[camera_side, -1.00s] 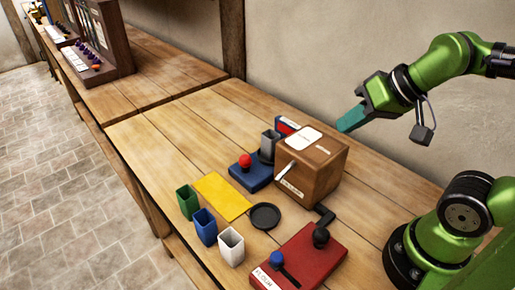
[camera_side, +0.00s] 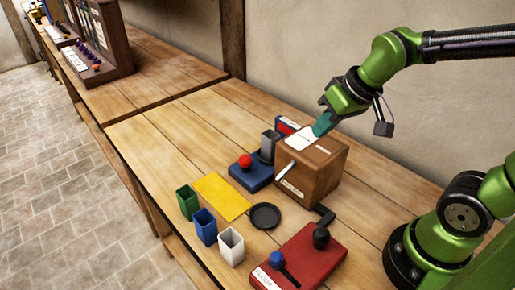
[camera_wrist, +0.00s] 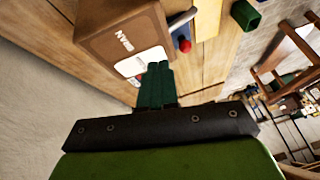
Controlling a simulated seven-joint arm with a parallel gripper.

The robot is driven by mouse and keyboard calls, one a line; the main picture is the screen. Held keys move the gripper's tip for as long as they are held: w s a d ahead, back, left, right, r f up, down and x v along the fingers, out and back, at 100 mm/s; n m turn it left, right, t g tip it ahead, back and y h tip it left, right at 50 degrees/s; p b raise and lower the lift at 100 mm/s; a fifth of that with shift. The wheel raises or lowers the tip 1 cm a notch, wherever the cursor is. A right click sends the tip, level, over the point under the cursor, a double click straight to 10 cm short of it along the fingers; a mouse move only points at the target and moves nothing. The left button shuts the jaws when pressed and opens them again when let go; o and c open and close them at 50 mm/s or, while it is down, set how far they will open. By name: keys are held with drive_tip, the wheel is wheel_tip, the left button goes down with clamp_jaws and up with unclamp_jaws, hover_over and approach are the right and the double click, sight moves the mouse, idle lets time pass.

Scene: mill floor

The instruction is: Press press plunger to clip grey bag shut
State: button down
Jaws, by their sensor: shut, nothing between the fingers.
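The press has a blue base (camera_side: 256,177) and a red ball-topped plunger (camera_side: 245,160), beside the brown box on its left. The red knob also shows in the wrist view (camera_wrist: 184,45). The grey bag (camera_side: 268,146) stands upright at the rear of the press, its lower part partly hidden; I cannot tell whether its top is clipped. My gripper (camera_side: 320,128) has teal fingers, shut and empty, above the back of the brown box's top, to the right of the press. In the wrist view the fingers (camera_wrist: 155,70) point toward the box's white label.
The brown box (camera_side: 318,178) stands between my arm and the press. A red and blue thing (camera_side: 287,125) is behind it.

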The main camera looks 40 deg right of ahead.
drive_tip(key=w+a+f+n, duration=0.2)
drive_tip(key=w+n, duration=0.2)
drive_tip(key=w, duration=0.2)
drive_tip(key=w+a+f+n, duration=0.2)
drive_tip(key=w+a+n, duration=0.1)
drive_tip(key=w+n, duration=0.3)
drive_tip(key=r+n+t, duration=0.1)
drive_tip(key=n+t, duration=0.1)
drive_tip(key=n, duration=0.1)
hover_over(246, 157)
drive_tip(key=shift+r, duration=0.15)
drive_tip(key=shift+f, duration=4.4)
drive_tip(key=shift+f, duration=0.15)
drive_tip(key=shift+f, duration=0.3)
